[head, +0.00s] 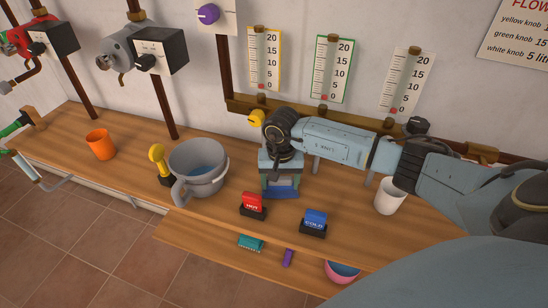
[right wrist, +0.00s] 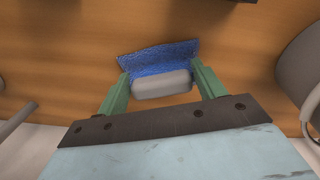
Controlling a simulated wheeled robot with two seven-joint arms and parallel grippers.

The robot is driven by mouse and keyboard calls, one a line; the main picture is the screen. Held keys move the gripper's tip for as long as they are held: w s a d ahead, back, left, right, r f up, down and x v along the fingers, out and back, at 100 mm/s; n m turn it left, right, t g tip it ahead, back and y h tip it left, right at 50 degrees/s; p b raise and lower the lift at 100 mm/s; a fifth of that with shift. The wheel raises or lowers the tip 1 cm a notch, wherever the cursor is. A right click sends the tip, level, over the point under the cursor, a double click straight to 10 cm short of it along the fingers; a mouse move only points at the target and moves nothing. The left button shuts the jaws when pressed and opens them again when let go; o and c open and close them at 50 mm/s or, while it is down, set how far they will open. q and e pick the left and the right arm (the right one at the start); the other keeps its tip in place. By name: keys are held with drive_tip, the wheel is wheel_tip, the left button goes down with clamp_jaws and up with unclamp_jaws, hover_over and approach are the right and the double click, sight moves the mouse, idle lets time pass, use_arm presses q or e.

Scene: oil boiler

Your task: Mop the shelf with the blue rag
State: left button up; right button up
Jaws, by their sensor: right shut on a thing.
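The blue rag (right wrist: 160,57) lies spread on the wooden surface between the green fingertips of my right gripper (right wrist: 160,88). A pale grey block (right wrist: 162,85) sits between the fingers against the rag; I cannot tell whether it is part of the rag. My right gripper (head: 281,186) is shut on the rag and points down at the wooden shelf (head: 120,175). In the head view the rag (head: 283,194) shows only as a small blue patch under the fingers. My left gripper is not in view.
A grey pot (head: 205,185) with blue liquid stands left of the gripper. Red HOT (head: 253,203) and blue COLD (head: 314,220) switches stand in front. A white cup (head: 390,197) is to the right, an orange cup (head: 101,144) far left. A lower shelf (head: 205,238) holds small items.

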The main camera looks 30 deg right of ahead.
drive_tip(key=r, duration=0.1)
drive_tip(key=r+p, duration=0.1)
drive_tip(key=r, duration=0.2)
drive_tip(key=shift+s+d+r+p, duration=0.15)
drive_tip(key=shift+s+p, duration=0.15)
drive_tip(key=shift+p, duration=0.05)
drive_tip(key=shift+r, duration=0.35)
drive_tip(key=shift+r+p, duration=1.1)
drive_tip(key=shift+r, duration=0.3)
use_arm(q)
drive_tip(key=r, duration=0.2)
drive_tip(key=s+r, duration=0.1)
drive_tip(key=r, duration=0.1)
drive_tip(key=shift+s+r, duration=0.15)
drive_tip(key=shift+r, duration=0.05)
use_arm(e)
drive_tip(key=shift+w, duration=0.1)
